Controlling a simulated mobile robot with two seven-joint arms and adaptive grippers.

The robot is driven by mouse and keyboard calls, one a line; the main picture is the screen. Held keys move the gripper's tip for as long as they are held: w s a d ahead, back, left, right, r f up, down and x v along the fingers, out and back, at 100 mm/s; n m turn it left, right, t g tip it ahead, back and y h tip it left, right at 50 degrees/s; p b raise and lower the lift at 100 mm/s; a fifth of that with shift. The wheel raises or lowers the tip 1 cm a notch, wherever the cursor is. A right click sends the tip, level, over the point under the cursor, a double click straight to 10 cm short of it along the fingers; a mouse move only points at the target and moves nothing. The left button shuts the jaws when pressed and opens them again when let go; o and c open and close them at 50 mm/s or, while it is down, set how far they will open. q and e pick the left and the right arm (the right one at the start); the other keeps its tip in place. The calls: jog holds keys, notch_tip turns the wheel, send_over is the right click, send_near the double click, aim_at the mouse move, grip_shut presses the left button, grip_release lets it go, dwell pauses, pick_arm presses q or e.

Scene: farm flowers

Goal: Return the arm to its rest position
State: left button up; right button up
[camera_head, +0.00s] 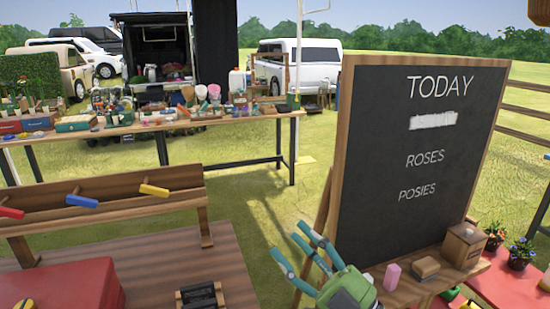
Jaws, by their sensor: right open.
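My right gripper (291,240), green with teal fingers, is at the bottom centre. Its fingers are apart and point up and to the left, with nothing seen between them. It is in front of the lower left part of the chalkboard (400,150), near the left end of its wooden ledge (410,288). I cannot tell whether it touches the board or ledge. The board reads TODAY, ROSES and POSIES, with a white chalk smear (433,120) under TODAY. My left gripper is not in view.
A pink block (392,276), a tan block (426,268) and a wooden box (464,246) stand on the ledge. Potted flowers (520,254) are at the right. A wooden rack with coloured pegs (110,193) and a red box (60,287) are at the left. Grass lies between.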

jog(key=w+d+f+m+t+h, duration=0.3)
jog(key=d+f+m+t+h, duration=0.25)
jog(key=d+m+h, duration=0.4)
jog(key=s+d+f+m+g+h, duration=0.25)
jog(key=f+h, duration=0.25)
jog(key=f, duration=0.3)
jog(key=s+d+f+m+g+h, duration=0.2)
jog(key=d+f+g+h, duration=0.2)
jog(key=f, duration=0.4)
jog(key=s+f+n+g, duration=0.1)
jog(key=s+f+g, duration=0.5)
jog(key=s, duration=0.5)
jog(key=s+f+n+g, duration=0.1)
jog(key=s+f+g, duration=0.4)
jog(key=s+f, duration=0.4)
jog(key=s+f+g, duration=0.1)
jog(key=s+f, duration=0.2)
jog(key=f, duration=2)
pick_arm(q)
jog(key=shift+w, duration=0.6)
pick_arm(e)
jog(key=s+d+f+g, duration=0.1)
jog(key=s+d+f, duration=0.1)
jog(key=s+f, duration=1)
jog(key=s, duration=0.2)
jog(key=shift+s+d+f, duration=0.15)
jog(key=shift+s+f, duration=0.15)
jog(key=shift+s, duration=0.1)
